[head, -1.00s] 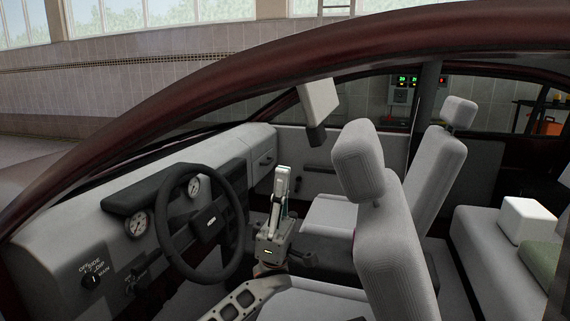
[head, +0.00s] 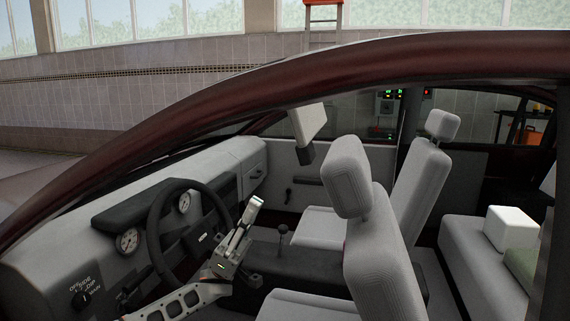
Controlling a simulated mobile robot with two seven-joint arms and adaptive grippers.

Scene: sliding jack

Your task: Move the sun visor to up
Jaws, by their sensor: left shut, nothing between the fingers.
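The sun visor (head: 311,122) looks like a pale flat panel hanging down below the roof edge, in the upper middle of the head view. A small dark block (head: 305,155) shows at its lower end; I cannot tell if it belongs to the visor. My left gripper (head: 256,202) is inside the car, right of the steering wheel. It points up and slightly right, below the visor in the picture and apart from it. Its fingers are shut and empty. My right gripper is not in view.
The dark red roof frame (head: 240,91) arches across the view above my left arm. The steering wheel (head: 203,237) is close on the left. The front seat headrest (head: 346,175) stands to the right. A gear lever (head: 284,234) rises between the seats.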

